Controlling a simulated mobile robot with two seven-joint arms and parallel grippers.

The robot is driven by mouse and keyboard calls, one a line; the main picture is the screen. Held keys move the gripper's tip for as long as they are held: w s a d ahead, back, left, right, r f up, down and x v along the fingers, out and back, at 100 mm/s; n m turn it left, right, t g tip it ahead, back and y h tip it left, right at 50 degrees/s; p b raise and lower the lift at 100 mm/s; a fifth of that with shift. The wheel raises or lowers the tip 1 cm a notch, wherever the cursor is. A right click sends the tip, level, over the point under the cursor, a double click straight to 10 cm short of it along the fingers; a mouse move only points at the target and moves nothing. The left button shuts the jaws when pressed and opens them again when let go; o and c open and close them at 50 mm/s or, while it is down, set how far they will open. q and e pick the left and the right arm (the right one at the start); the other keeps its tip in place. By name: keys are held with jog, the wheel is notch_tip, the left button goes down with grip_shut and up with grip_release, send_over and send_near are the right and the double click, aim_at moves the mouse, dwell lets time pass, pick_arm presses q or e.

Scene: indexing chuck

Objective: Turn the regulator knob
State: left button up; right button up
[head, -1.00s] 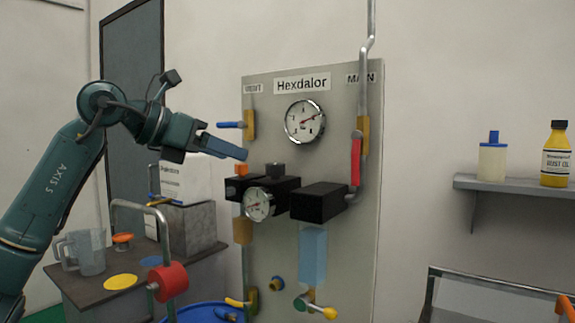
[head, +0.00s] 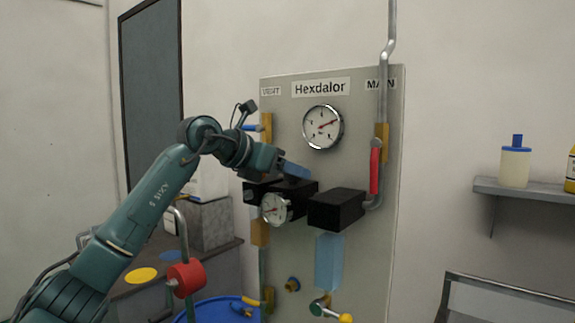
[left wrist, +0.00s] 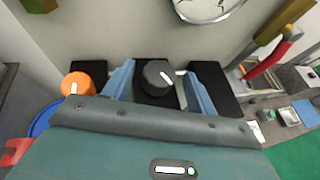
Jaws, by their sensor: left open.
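The regulator knob (left wrist: 158,73) is dark grey and round with a white mark, on top of a black block. In the left wrist view it lies between the two blue fingers of my left gripper (left wrist: 157,78), which is open, with a gap visible on both sides. In the head view my left gripper (head: 297,170) is just above the black regulator block (head: 302,187) and hides the knob. An orange knob (left wrist: 78,85) sits to the left of the fingers in the wrist view. My right gripper is not in view.
A small gauge (head: 276,208) sits on the front of the regulator and a large gauge (head: 323,127) above on the panel (head: 370,240). Another black block (head: 336,208) and a red-handled pipe (head: 375,168) are to the right.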

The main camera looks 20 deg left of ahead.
pick_arm(q)
jog(key=shift+w, duration=0.1)
jog(key=shift+c, duration=0.3)
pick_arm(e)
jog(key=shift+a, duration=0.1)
pick_arm(q)
jog(key=c, duration=0.9)
jog(key=shift+d+f+n+y+b, duration=0.15)
jog(key=shift+n+y+b, duration=0.15)
jog(key=shift+n+b, duration=0.15)
jog(key=shift+n+t+y+b, duration=0.25)
jog(key=shift+t+y+b, duration=0.1)
jog(key=shift+t+y, duration=0.15)
jog(key=shift+d+n+t+y+b, duration=0.15)
jog(key=shift+n+t+y+b, duration=0.25)
jog(key=shift+n+y+b, duration=0.35)
jog(key=shift+n+y, duration=0.45)
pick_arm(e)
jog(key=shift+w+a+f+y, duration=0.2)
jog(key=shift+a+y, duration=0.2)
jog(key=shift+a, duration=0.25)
